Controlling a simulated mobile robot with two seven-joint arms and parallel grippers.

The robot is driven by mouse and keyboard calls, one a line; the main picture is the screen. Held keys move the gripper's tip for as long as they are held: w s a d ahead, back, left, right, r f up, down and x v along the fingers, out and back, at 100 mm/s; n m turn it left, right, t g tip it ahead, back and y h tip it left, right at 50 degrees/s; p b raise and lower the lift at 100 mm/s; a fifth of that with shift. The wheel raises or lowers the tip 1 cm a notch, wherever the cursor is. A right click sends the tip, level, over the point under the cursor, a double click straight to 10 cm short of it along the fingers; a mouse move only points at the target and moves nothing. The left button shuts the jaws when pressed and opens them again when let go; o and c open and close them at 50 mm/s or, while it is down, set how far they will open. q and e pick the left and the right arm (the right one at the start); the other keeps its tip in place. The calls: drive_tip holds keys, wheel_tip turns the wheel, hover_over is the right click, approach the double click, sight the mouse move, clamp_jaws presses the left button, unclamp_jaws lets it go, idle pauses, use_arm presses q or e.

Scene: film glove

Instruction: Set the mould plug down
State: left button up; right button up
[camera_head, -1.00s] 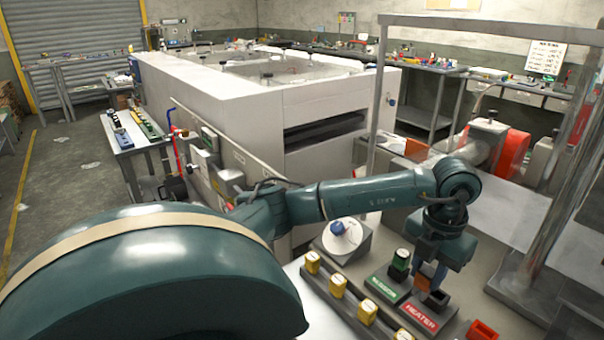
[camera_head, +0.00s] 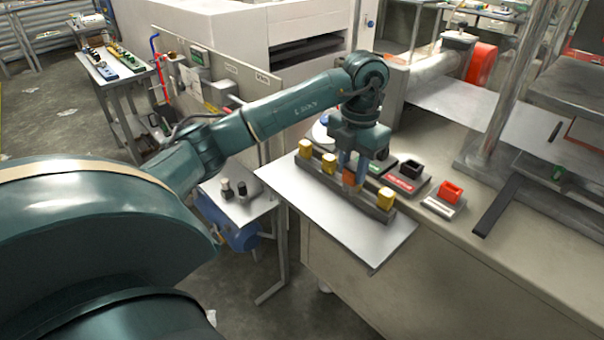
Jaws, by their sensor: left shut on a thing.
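My left gripper (camera_head: 353,180) points down over a dark grey rack (camera_head: 372,207) and is shut on a small orange-brown block, which I take for the mould plug (camera_head: 349,178). The plug is at the rack, between yellow blocks. Whether its bottom rests in the rack is hidden by the fingers. Yellow blocks stand in the rack at its far left end (camera_head: 305,148), beside that (camera_head: 328,164) and near the right end (camera_head: 385,196). A black block with a red label, the heater (camera_head: 408,179), stands right of the gripper. My right gripper is not in view.
A green-labelled block (camera_head: 381,166) sits close behind the gripper, and a red open box (camera_head: 450,193) stands right of the heater. The light metal shelf (camera_head: 370,240) in front of the rack is bare. A metal post (camera_head: 507,95) rises at right.

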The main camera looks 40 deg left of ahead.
sight(349, 181)
use_arm(q)
drive_tip(key=shift+s+f, duration=0.15)
drive_tip(key=shift+s, duration=0.05)
wheel_tip(349, 181, down, 5)
drive_tip(key=shift+a+f, duration=0.15)
drive_tip(key=shift+f, duration=0.05)
wheel_tip(349, 181, down, 4)
drive_tip(key=shift+f+p, duration=0.2)
drive_tip(key=shift+p, duration=0.25)
